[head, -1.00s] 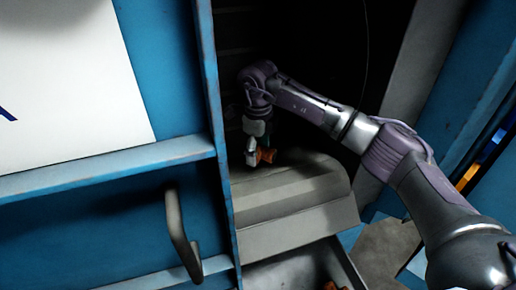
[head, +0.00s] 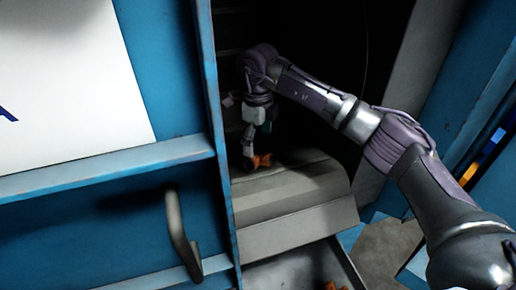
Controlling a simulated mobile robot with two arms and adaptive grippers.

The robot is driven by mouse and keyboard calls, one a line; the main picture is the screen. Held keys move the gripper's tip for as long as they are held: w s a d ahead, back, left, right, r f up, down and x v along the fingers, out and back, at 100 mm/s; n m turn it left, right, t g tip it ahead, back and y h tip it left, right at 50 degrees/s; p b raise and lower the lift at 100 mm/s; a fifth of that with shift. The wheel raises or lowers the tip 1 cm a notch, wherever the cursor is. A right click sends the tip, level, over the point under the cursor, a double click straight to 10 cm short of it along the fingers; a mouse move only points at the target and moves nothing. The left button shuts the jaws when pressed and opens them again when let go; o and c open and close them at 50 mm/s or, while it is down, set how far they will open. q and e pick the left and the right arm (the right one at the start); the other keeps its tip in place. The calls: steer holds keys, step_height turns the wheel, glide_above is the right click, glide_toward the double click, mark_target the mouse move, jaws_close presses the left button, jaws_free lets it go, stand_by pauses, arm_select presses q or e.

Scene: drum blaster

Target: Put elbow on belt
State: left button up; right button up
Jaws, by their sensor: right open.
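My right arm reaches into the dark opening of the blue machine. My right gripper (head: 249,158) points down just above the near edge of the belt inside, and its jaws are open. The orange-brown elbow (head: 262,160) is at the fingertips, at the top of the grey sloped lip. It looks to rest on the surface there, but I cannot tell whether a finger still touches it. The belt (head: 232,62) runs back into the dark with faint cross ribs. My left gripper is not in view.
The grey sloped lip (head: 292,198) lies in front of the belt. Below it a tray (head: 285,268) holds another orange-brown piece (head: 330,286). A blue door (head: 95,235) with a grey handle (head: 181,240) stands at left, its frame close to my gripper.

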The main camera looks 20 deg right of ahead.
mark_target(258, 159)
step_height(258, 159, up, 9)
steer(key=b, duration=0.1)
steer(key=shift+r+b, duration=0.2)
steer(key=shift+b, duration=0.15)
